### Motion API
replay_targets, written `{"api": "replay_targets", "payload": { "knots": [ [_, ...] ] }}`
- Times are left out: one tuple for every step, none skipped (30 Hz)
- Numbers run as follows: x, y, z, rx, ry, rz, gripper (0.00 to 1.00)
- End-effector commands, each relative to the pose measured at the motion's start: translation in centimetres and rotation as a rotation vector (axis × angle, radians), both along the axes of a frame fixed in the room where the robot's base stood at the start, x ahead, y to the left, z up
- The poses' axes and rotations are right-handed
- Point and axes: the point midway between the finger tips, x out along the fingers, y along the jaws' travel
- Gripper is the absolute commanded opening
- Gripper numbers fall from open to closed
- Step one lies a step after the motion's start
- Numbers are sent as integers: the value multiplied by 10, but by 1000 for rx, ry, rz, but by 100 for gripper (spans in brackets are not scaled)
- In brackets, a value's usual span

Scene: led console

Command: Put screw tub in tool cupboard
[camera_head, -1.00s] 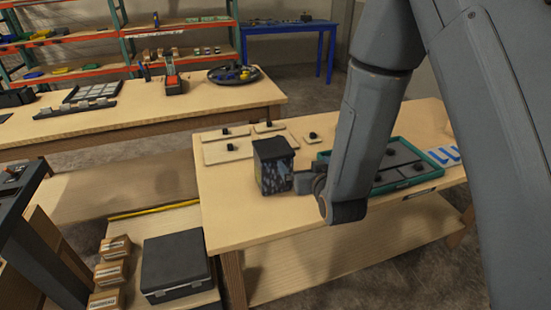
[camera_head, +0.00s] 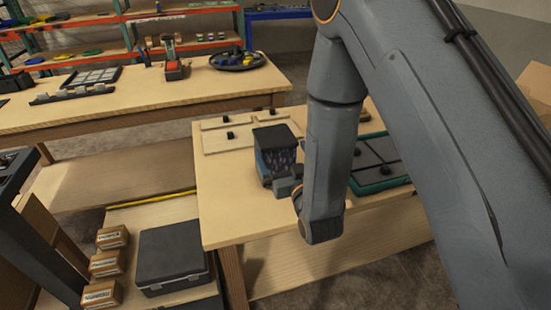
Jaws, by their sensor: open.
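The screw tub (camera_head: 266,160) is a small bluish box with a dark lid and a speckled front. It stands near the left end of the wooden table (camera_head: 222,205). My gripper (camera_head: 284,186) is at its near, lower right side, close against it in the picture; I cannot tell whether they touch. The jaws are open, and my own wrist and forearm hide part of them. I cannot make out a tool cupboard for certain in this view.
Flat boards with black knobs (camera_head: 229,136) lie behind the tub. A green-rimmed panel (camera_head: 382,183) lies to the right, partly behind my arm. A black case (camera_head: 172,255) and several small cartons (camera_head: 107,264) sit low at left. Another workbench (camera_head: 150,98) stands behind.

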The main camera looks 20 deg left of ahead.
Motion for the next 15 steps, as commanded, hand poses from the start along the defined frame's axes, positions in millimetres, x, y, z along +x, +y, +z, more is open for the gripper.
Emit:
{"api": "replay_targets", "payload": {
  "knots": [
    [4, 2, 1, 1, -1, -1, 100],
    [6, 4, 1, 1, -1, -1, 100],
    [10, 6, 1, 1, -1, -1, 100],
    [13, 8, 2, 1, -1, -1, 100],
    [15, 9, 1, 1, -1, -1, 100],
    [19, 11, 1, 1, -1, -1, 100],
    [21, 13, 1, 0, 0, -1, 100],
    [23, 14, 0, -1, 1, -1, 100],
    [26, 16, 0, 0, 0, -1, 100],
    [29, 19, 0, 0, 0, -1, 100],
    [32, 21, -1, 0, 0, -1, 100],
    [36, 24, -2, -1, 1, -1, 100],
    [40, 27, -2, 0, 0, -2, 100],
    [43, 29, -3, 0, 0, -2, 100],
    [48, 32, -3, 1, -1, -2, 100]
  ]
}}
